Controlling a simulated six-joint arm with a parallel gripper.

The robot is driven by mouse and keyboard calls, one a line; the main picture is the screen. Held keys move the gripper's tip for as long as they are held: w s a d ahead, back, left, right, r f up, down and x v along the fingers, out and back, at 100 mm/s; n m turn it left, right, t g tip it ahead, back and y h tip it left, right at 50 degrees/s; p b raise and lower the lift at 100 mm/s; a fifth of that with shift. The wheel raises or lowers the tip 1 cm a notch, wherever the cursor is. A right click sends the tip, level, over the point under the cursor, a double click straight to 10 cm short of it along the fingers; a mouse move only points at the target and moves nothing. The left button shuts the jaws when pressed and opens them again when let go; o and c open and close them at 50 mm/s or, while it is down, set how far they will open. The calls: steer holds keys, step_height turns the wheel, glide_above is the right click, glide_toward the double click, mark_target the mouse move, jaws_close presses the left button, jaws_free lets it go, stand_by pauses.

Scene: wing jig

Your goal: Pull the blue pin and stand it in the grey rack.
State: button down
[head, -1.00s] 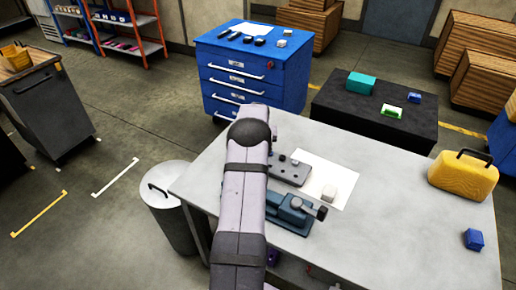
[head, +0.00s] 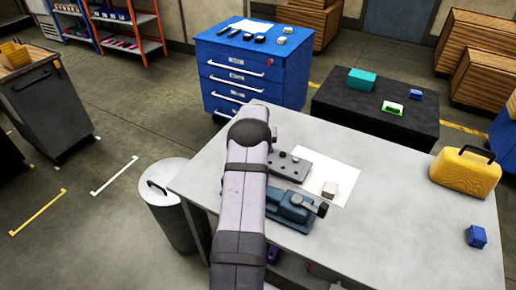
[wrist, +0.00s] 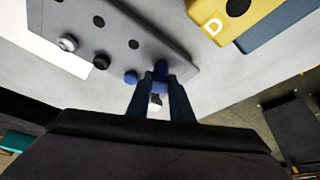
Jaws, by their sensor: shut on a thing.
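My gripper (wrist: 160,82) is shut on a blue pin (wrist: 160,68) in the wrist view, close to the edge of a grey plate with round holes (wrist: 180,57), which looks like the grey rack. I cannot tell whether the held pin is in a hole or just above it. In the head view the grey plate (head: 294,171) is partly hidden by my arm, and my gripper is hidden.
A teal vise-like fixture (head: 292,212) sits in front of the plate. A pale block (head: 329,189) lies on a white sheet (head: 345,168). A yellow case (head: 465,175) and a blue box (head: 476,236) stand at the right. The table between is clear.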

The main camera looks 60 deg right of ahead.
steer(key=shift+f, duration=0.25)
steer(key=c, duration=1.5)
jaws_free()
steer(key=shift+r, duration=0.1)
steer(key=b+v, duration=0.2)
steer(key=v, duration=0.5)
steer(key=shift+b, duration=0.4)
steer(key=shift+r, duration=0.1)
